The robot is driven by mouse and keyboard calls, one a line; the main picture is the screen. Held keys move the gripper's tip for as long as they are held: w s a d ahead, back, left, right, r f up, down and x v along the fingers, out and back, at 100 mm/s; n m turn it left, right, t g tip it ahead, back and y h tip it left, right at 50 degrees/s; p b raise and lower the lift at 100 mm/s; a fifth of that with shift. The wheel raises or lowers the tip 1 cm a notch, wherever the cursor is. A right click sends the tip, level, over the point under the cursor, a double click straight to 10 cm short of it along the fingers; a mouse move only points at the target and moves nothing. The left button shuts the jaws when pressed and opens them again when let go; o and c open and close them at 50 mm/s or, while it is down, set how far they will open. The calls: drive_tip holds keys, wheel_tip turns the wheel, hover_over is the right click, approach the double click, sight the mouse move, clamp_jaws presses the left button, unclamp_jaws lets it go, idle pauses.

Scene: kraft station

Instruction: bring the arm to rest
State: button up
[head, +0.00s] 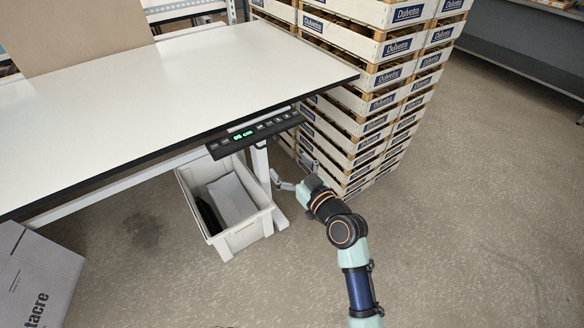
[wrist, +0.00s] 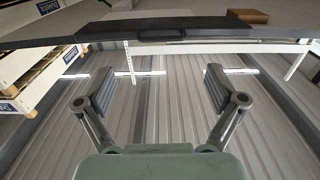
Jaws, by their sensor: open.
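My gripper (head: 292,174) is open in the head view, close to the table's front edge and just below the control panel (head: 218,149). It is left of the lower part of the crate stack and above right of the white bin. In the wrist view my gripper (wrist: 159,88) shows two spread fingers with nothing between them. That view looks up past a dark edge to a ribbed metal surface. I cannot tell the exact gap between the gripper and the panel or table leg.
A white table (head: 190,75) fills the left. Tall stacked white crates (head: 372,105) stand behind my arm. A white bin (head: 247,236) with contents sits on the floor under the panel. A cardboard box (head: 35,275) is at lower left. Floor at right is clear.

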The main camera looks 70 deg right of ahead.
drive_tip(key=shift+s+a, duration=0.4)
drive_tip(key=shift+s, duration=0.1)
drive_tip(key=w+a+r+n+y+p, duration=0.2)
drive_tip(key=w+a+y, duration=0.15)
drive_tip(key=a, duration=0.55)
drive_tip(key=w+a+r+n+y+p, duration=0.25)
drive_tip(key=w+a, duration=0.25)
drive_tip(key=a, duration=0.4)
drive_tip(key=w+a+r+n+y+p, duration=0.1)
drive_tip(key=w+a+r+y, duration=0.2)
drive_tip(key=a, duration=0.6)
drive_tip(key=s+a+r+n+g+y+p, duration=0.1)
drive_tip(key=s+a+r+p, duration=0.15)
drive_tip(key=a, duration=0.75)
drive_tip(key=s+a+r+n+g+y+p, duration=0.1)
drive_tip(key=a+r+p, duration=0.15)
drive_tip(key=a, duration=0.65)
wheel_tip(320, 180, up, 38)
drive_tip(key=p, duration=3.6)
drive_tip(key=shift+p, duration=0.35)
